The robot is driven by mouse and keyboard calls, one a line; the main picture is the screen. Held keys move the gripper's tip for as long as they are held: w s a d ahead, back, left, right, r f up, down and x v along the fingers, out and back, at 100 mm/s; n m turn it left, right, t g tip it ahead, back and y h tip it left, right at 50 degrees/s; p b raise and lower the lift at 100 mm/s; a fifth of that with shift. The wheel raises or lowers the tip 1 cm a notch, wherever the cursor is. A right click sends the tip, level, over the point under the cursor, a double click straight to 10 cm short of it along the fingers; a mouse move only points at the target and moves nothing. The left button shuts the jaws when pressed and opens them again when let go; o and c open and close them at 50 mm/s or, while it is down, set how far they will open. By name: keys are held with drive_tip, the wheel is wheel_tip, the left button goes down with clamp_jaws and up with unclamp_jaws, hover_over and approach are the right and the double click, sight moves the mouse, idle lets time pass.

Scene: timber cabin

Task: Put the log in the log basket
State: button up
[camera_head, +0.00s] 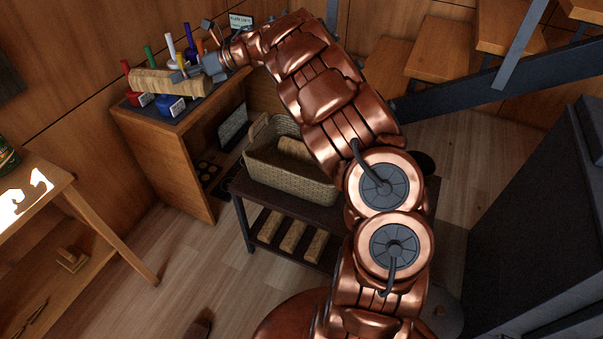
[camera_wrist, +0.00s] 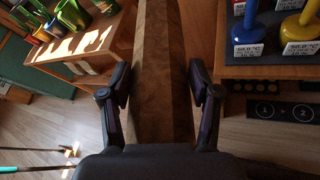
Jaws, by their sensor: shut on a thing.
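My gripper (camera_head: 197,72) is shut on a light brown log (camera_head: 165,83), held crosswise at the cabinet's top in the head view. In the wrist view the log (camera_wrist: 160,40) runs lengthwise between the two fingers of my gripper (camera_wrist: 160,82), which press on its sides. The woven log basket (camera_head: 268,178) stands on a dark low bench to the right of and below the gripper. Another log (camera_head: 296,150) lies in the basket. My arm hides part of the basket's right side.
The wooden cabinet (camera_head: 165,155) carries several coloured, weight-like items, including a red one (camera_head: 140,99) and a blue one (camera_head: 168,104), close to the held log. Several logs (camera_head: 268,226) lie on the bench's lower shelf. A wooden table (camera_head: 70,205) stands at left. Stairs rise at upper right.

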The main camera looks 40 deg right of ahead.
drive_tip(key=s+d+f+b, duration=0.1)
drive_tip(key=s+d+b, duration=0.1)
drive_tip(key=d, duration=0.3)
drive_tip(key=s+d+f+n+g+y+b, duration=0.1)
drive_tip(key=s+d+b, duration=0.1)
drive_tip(key=d, duration=0.4)
drive_tip(key=shift+s+d+f, duration=0.25)
drive_tip(key=shift+s+f, duration=0.1)
drive_tip(key=shift+s, duration=0.05)
drive_tip(key=s+d+f+b, duration=0.2)
drive_tip(key=s+d, duration=0.3)
drive_tip(key=d, duration=0.3)
drive_tip(key=s+d+f+b, duration=0.2)
drive_tip(key=s+d+f, duration=0.2)
drive_tip(key=d, duration=0.5)
drive_tip(key=shift+s+f+n+g+b, duration=0.2)
drive_tip(key=shift+s+n+g+b, duration=0.15)
drive_tip(key=shift+s, duration=0.35)
wheel_tip(320, 180, down, 18)
drive_tip(key=b, duration=0.1)
drive_tip(key=shift+f+b, duration=0.55)
drive_tip(key=shift+b, duration=0.7)
drive_tip(key=o, duration=1.4)
drive_tip(key=shift+o, duration=0.2)
drive_tip(key=r+p+v, duration=0.1)
drive_tip(key=p+v, duration=0.2)
drive_tip(key=v, duration=0.9)
